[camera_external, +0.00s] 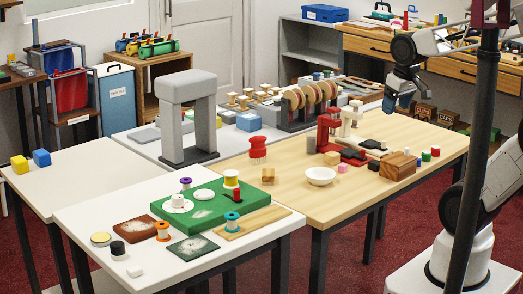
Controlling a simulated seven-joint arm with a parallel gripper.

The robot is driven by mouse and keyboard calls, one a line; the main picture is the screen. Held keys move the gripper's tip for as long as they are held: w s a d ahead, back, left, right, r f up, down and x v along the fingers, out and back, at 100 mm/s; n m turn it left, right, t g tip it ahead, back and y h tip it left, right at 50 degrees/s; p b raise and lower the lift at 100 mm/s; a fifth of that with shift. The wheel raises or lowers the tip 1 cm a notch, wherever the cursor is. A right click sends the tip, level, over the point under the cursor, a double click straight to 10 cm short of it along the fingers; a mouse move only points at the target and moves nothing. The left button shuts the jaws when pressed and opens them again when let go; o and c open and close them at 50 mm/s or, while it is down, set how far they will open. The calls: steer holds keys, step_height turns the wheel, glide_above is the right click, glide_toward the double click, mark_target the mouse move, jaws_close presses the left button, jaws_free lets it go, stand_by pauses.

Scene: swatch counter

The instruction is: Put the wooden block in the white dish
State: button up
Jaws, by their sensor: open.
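The white dish (320,177) is a small round bowl near the front edge of the light wood table. A brown wood-grained block (396,166) sits to its right on the same table. A smaller tan block (332,158) stands just behind the dish, so I cannot tell for sure which of the two is the wooden block. The dish looks empty. My gripper (393,106) is open and empty, raised above the back right of the table and apart from both blocks.
A red and black stand (326,134) and a white machine-like shape (350,117) stand behind. Green (426,156) and red (435,151) cylinders are right of the brown block. A dark pole crosses the right side.

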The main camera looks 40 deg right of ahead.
steer(key=shift+w, duration=0.1)
steer(key=n+g, duration=0.3)
steer(key=n, duration=1.5)
glide_above(333, 154)
step_height(333, 154, down, 23)
steer(key=shift+a+r, duration=0.15)
steer(key=shift+w+f, duration=0.1)
steer(key=shift+f, duration=0.25)
steer(key=shift+f, duration=1.3)
